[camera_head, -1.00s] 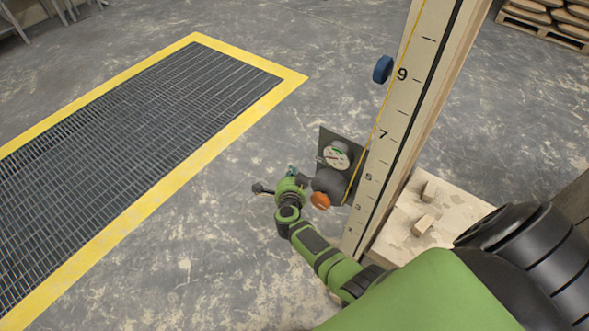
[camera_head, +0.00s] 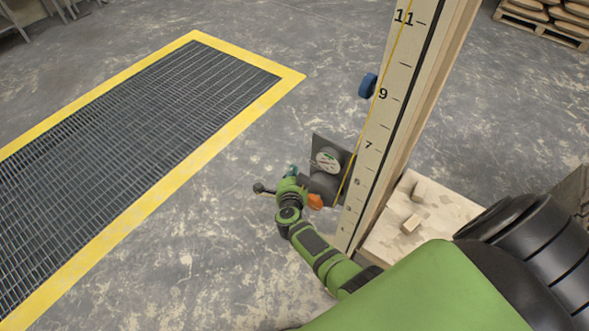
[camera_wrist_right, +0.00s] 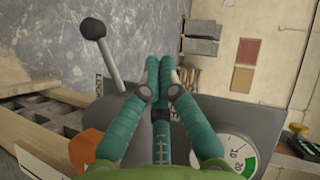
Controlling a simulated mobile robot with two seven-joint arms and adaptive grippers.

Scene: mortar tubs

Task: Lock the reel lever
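The reel lever (camera_wrist_right: 103,48), a grey rod with a black ball knob, sticks up from the dark reel housing (camera_wrist_right: 228,120) in the right wrist view. Its knob (camera_head: 259,188) shows left of my gripper in the head view. A label reading "LOCK", partly hidden, is near the rod's base. My right gripper (camera_wrist_right: 160,62) has its teal fingers drawn together, with nothing visible between them. It is right of the lever in the wrist view, apart from the rod. The same gripper (camera_head: 291,172) is beside the reel in the head view. My left gripper is out of view.
A numbered board (camera_head: 385,110) with a yellow tape stands by the reel. Wood blocks lie on a pale base (camera_head: 440,220). Open floor lies left, with a yellow-edged grate (camera_head: 292,82).

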